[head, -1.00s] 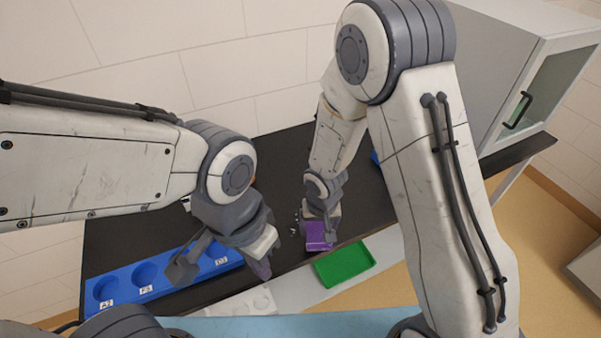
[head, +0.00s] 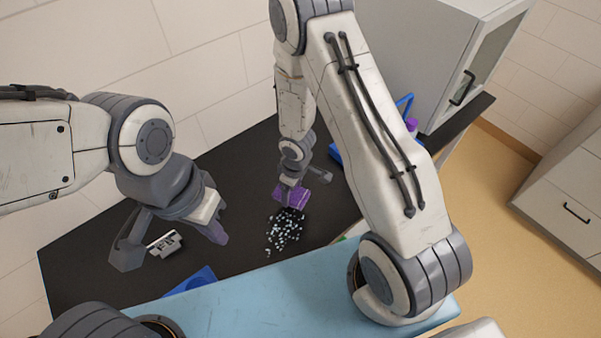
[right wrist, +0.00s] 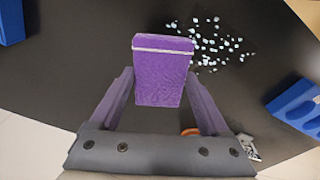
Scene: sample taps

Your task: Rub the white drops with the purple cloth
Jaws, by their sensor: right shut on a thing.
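The purple cloth (head: 289,196), a folded block with a pale band, is held in my right gripper (head: 305,180) above or on the black bench. In the right wrist view the cloth (right wrist: 160,78) sits between the two purple fingers (right wrist: 160,105). The white drops (head: 283,233) lie scattered on the bench in front of the cloth; they also show beyond it in the right wrist view (right wrist: 212,43). I cannot tell whether the cloth touches the bench or the drops. My left gripper (head: 172,250) is open with its fingers wide apart, left of the drops.
A small white block with dark marks (head: 165,243) lies on the black bench (head: 90,250) by my left gripper. A blue holder (right wrist: 298,108) is at the right in the right wrist view. A grey cabinet (head: 420,60) stands at the back right.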

